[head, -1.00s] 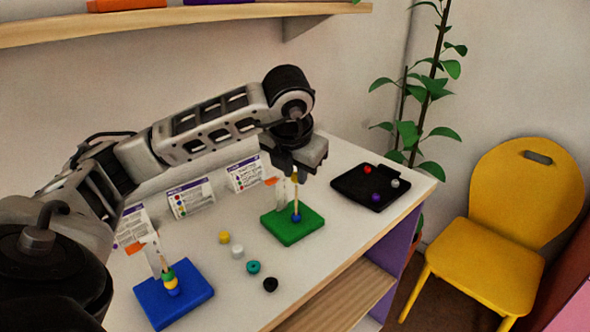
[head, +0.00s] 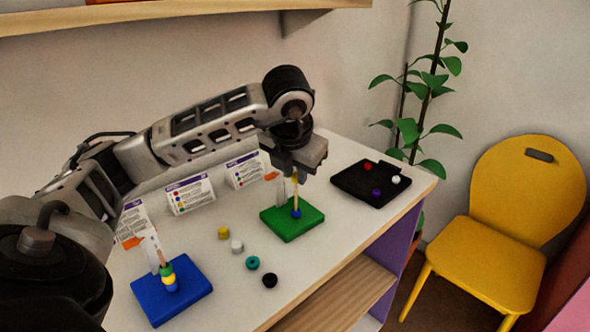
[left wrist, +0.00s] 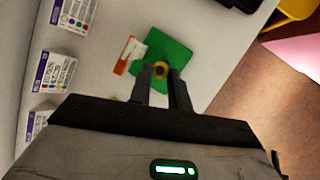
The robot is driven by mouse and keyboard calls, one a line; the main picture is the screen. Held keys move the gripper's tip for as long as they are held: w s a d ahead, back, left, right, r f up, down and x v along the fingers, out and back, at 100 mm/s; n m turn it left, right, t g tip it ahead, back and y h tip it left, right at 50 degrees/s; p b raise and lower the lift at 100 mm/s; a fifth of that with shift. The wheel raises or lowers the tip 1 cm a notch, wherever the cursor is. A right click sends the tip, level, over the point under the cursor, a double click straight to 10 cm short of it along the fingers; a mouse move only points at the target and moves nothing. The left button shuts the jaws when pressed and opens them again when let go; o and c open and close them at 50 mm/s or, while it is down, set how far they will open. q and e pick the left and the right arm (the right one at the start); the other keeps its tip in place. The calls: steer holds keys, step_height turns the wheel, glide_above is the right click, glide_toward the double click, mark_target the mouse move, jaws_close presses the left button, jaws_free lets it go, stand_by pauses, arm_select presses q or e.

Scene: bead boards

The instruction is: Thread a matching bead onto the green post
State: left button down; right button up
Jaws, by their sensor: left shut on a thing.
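The green board (head: 279,222) lies on the table with an upright post (head: 296,192); a blue bead (head: 296,209) sits low on it. The board also shows in the left wrist view (left wrist: 181,54). My left gripper (head: 295,176) points down at the post's top. In the left wrist view its fingers (left wrist: 160,76) are shut on a small yellow bead (left wrist: 160,69), over the board. Whether the post passes through this bead cannot be told. Loose on the table are a yellow bead (head: 223,233), a white bead (head: 237,246), a teal bead (head: 252,263) and a black bead (head: 270,281).
A blue board (head: 185,300) with stacked beads on its post stands at the front left. A black tray (head: 350,187) at the right holds red, purple and white beads. Printed cards (head: 190,195) stand along the back. A yellow chair (head: 500,230) is beyond the table.

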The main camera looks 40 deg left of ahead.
arm_select(q)
steer(key=shift+f, duration=0.2)
steer(key=shift+f+b, duration=0.8)
steer(key=shift+b, duration=0.1)
steer(key=c, duration=1.2)
jaws_free()
steer(key=shift+c, duration=0.2)
